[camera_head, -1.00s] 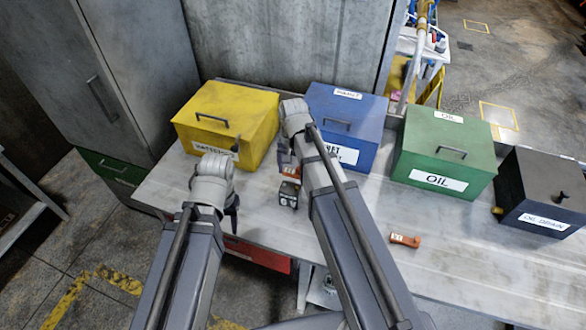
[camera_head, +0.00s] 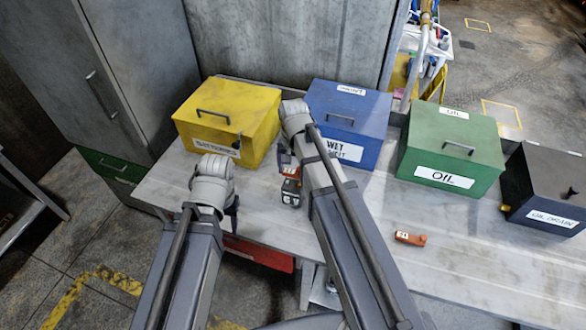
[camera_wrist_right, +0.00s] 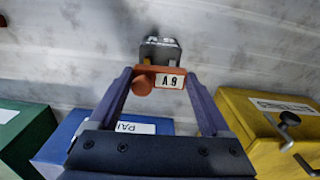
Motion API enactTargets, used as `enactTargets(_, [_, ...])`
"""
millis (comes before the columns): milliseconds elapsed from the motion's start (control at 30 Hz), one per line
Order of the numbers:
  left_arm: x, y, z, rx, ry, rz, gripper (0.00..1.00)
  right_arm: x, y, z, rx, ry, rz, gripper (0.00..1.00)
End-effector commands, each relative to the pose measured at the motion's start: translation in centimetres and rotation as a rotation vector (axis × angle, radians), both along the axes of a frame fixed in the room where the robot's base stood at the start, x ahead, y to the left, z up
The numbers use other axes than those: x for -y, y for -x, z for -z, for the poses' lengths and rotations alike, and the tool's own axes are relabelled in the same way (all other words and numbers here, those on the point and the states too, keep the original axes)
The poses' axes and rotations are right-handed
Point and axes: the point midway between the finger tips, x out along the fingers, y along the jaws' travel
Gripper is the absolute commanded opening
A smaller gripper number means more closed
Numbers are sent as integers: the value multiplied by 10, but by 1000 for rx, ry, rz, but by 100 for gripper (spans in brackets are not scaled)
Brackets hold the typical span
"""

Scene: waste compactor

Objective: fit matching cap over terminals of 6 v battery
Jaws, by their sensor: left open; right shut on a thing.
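The black 6 V battery (camera_head: 291,195) stands upright on the metal table. In the right wrist view the battery (camera_wrist_right: 160,50) is just beyond the held cap. My right gripper (camera_wrist_right: 158,80) is shut on an orange cap (camera_wrist_right: 150,72) whose white label reads 6 V upside down. In the head view this cap (camera_head: 291,173) appears directly above the battery top; I cannot tell whether they touch. A second orange cap (camera_head: 410,238) with a small white label lies on the table to the right. My left gripper (camera_head: 233,205) is open, left of the battery, partly hidden by its arm.
A yellow batteries box (camera_head: 205,100), a blue box (camera_head: 345,105), a green oil box (camera_head: 450,145) and a dark oil drain box (camera_head: 545,185) line the table's back. A red drawer (camera_head: 258,255) shows below the front edge. The table (camera_head: 460,240) right of the arms is mostly bare.

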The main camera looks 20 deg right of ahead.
Motion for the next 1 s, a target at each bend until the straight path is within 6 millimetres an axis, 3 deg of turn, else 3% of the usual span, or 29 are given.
enactTargets(367, [0, 0, 29, 0, 0, -1, 50, 0, 0, 29, 0, 0, 0, 29])
enactTargets(1000, [0, 0, 30, 0, 0, -2, 50, 0, 0, 30, 0, 0, 0, 29])
